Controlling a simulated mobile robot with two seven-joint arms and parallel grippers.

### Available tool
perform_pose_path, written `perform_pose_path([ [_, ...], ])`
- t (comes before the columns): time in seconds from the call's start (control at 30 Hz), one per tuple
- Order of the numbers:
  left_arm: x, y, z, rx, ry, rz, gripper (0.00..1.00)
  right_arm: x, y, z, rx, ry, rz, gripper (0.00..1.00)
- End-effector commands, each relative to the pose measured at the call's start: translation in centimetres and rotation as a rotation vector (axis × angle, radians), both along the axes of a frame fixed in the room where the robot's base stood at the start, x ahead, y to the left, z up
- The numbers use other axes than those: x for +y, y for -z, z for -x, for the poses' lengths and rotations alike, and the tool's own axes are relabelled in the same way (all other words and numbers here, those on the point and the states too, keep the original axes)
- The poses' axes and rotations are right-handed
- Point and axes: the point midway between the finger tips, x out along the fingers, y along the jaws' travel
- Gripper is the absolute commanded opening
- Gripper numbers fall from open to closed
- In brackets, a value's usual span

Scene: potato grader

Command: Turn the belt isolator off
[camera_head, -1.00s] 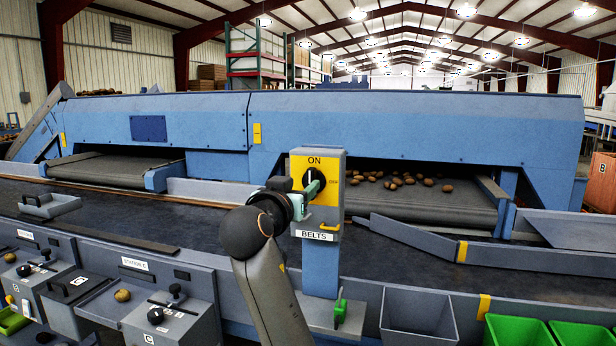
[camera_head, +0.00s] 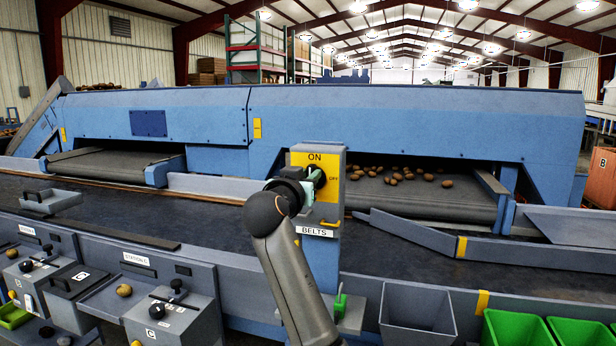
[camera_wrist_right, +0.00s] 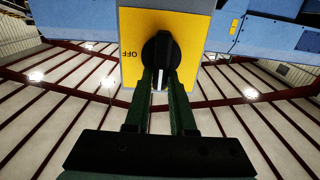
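The belt isolator is a grey post with a yellow plate (camera_head: 331,192) above a white BELTS label, with ON at the top and OFF to the right. Its round black knob shows in the right wrist view (camera_wrist_right: 158,48), where the plate appears upside down. The knob's white mark points down there, away from OFF and toward the ON side. My right gripper (camera_wrist_right: 160,80) has its two dark green fingers on either side of the knob's handle, with little gap. In the head view my right gripper (camera_head: 314,182) partly hides the knob. My left gripper is out of view.
A yellow hasp (camera_head: 328,224) sticks out just below the plate. A dark belt (camera_head: 420,262) runs behind the post, and potatoes (camera_head: 400,174) lie on the conveyor beyond. A grey bin (camera_head: 418,315) and green bins stand to the lower right.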

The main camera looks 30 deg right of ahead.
Motion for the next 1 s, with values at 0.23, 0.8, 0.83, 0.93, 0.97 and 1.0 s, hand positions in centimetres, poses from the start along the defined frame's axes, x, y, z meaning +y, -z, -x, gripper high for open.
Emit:
perform_pose_path([
  [0.23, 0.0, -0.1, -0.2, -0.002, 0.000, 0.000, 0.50, 0.0, 0.0, 0.0, 0.001, 0.000, -0.001, 0.00],
  [0.8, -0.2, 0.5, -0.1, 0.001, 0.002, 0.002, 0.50, 0.0, 0.3, 0.1, -0.038, 0.000, -0.036, 0.00],
  [0.83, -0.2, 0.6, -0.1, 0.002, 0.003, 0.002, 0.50, 0.0, 0.3, 0.1, -0.047, 0.000, -0.044, 0.00],
  [0.93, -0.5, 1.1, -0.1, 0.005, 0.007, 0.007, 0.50, -0.1, 0.4, 0.2, -0.090, 0.000, -0.081, 0.00],
  [0.97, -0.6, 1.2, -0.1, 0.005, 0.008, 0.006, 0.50, -0.1, 0.4, 0.2, -0.106, 0.000, -0.094, 0.00],
  [1.0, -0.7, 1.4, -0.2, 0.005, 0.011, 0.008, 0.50, -0.1, 0.4, 0.2, -0.130, -0.001, -0.113, 0.00],
])
